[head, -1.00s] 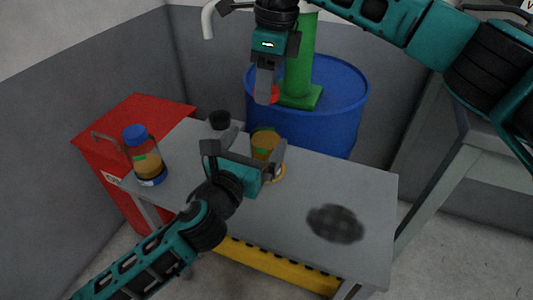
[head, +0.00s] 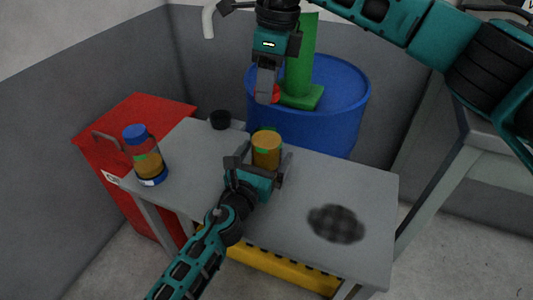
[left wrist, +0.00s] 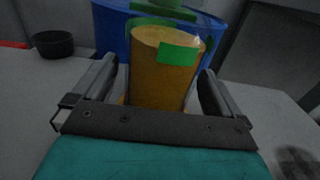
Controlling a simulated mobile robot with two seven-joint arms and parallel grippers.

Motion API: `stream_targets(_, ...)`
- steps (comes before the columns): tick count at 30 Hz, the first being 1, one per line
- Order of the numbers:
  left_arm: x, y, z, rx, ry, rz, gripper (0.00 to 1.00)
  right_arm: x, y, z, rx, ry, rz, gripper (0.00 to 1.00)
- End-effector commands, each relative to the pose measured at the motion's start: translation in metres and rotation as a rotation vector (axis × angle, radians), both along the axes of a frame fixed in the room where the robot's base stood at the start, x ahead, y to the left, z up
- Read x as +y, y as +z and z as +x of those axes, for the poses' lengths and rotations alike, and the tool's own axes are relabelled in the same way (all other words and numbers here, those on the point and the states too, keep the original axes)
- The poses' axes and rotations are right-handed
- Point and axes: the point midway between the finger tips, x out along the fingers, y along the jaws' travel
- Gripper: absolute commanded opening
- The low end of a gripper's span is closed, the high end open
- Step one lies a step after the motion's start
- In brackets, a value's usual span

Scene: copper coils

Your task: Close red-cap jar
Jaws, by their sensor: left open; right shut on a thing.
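The open jar (head: 266,148), with amber contents and a green label, stands upright on the grey table (head: 340,182). It also shows in the left wrist view (left wrist: 160,75), with no cap on it. My left gripper (head: 264,163) is open, its fingers on either side of the jar; gaps show beside the jar in the left wrist view. The jar's base is hidden behind the gripper. My right gripper (head: 266,90) points down and is shut on the red cap (head: 275,93), mostly hidden by the fingers. The cap is held above the jar's level, in front of the blue drum.
A blue-capped jar (head: 148,165) stands at the table's left edge. A black cup (head: 220,120) is at the back, and a dark round patch (head: 336,223) lies at the right. Behind are a blue drum (head: 340,105) with a green post (head: 300,62) and a red cabinet (head: 125,118).

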Motion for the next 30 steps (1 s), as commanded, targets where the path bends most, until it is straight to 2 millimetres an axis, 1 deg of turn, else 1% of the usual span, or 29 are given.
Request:
stream_targets(1,-0.002,0.001,0.006,-0.001,0.0,0.001,1.0,0.0,0.0,0.0,0.0,0.0,0.0,0.24)
stream_targets(3,-0.004,0.001,0.011,-0.003,0.001,0.001,1.0,0.0,0.0,0.0,0.0,0.0,0.0,0.24)
stream_targets(9,-0.009,0.0,0.021,-0.001,0.0,0.001,1.0,0.0,0.0,0.0,0.0,0.0,0.0,0.24)
stream_targets(22,-0.01,0.001,0.024,-0.001,0.0,0.001,1.0,0.0,0.0,0.0,0.0,0.0,0.0,0.24)
stream_targets(30,-0.01,0.001,0.024,-0.001,0.0,0.001,0.74,0.0,0.0,0.0,0.0,0.0,0.0,0.24)
